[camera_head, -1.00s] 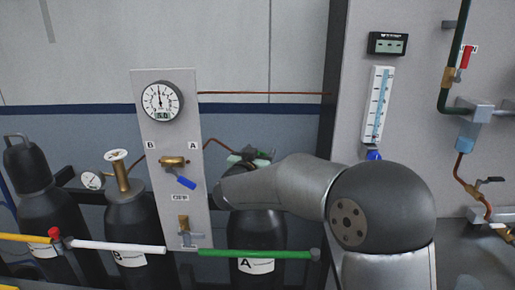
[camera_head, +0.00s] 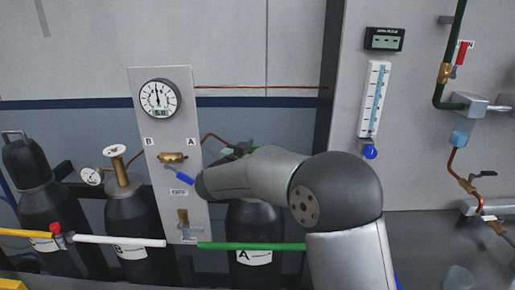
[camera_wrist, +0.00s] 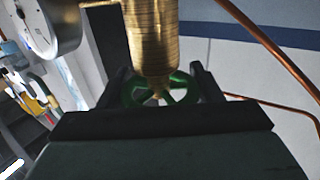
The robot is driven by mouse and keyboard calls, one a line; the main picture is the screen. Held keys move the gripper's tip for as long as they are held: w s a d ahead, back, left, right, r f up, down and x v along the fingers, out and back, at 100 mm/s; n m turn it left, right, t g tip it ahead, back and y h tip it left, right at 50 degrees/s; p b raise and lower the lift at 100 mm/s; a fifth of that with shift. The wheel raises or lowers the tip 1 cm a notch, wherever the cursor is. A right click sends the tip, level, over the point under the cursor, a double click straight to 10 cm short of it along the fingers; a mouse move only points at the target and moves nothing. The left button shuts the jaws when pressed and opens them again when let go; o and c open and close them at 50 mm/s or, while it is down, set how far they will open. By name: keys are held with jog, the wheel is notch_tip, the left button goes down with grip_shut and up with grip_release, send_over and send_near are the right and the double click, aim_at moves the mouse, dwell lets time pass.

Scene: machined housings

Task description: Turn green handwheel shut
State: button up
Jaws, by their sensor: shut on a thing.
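The green handwheel (camera_wrist: 181,90) sits at the end of a brass valve stem (camera_wrist: 152,35) in the wrist view. My gripper (camera_wrist: 160,84) has one dark finger on each side of the wheel and is shut on it. In the head view, my forearm reaches left to the top of black cylinder A (camera_head: 252,220). There, my arm mostly hides the wheel and my fingers. I cannot tell how far the wheel is turned.
A panel with a round gauge (camera_head: 160,98) and a blue lever (camera_head: 180,174) stands close left of my forearm. Cylinder B (camera_head: 130,215) is further left. A green bar (camera_head: 250,246) crosses in front of cylinder A. Copper pipe (camera_wrist: 275,52) runs near the gripper.

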jog(key=o, duration=1)
jog(key=b+v, duration=0.3)
jog(key=v, duration=1.4)
jog(key=shift+s, duration=0.2)
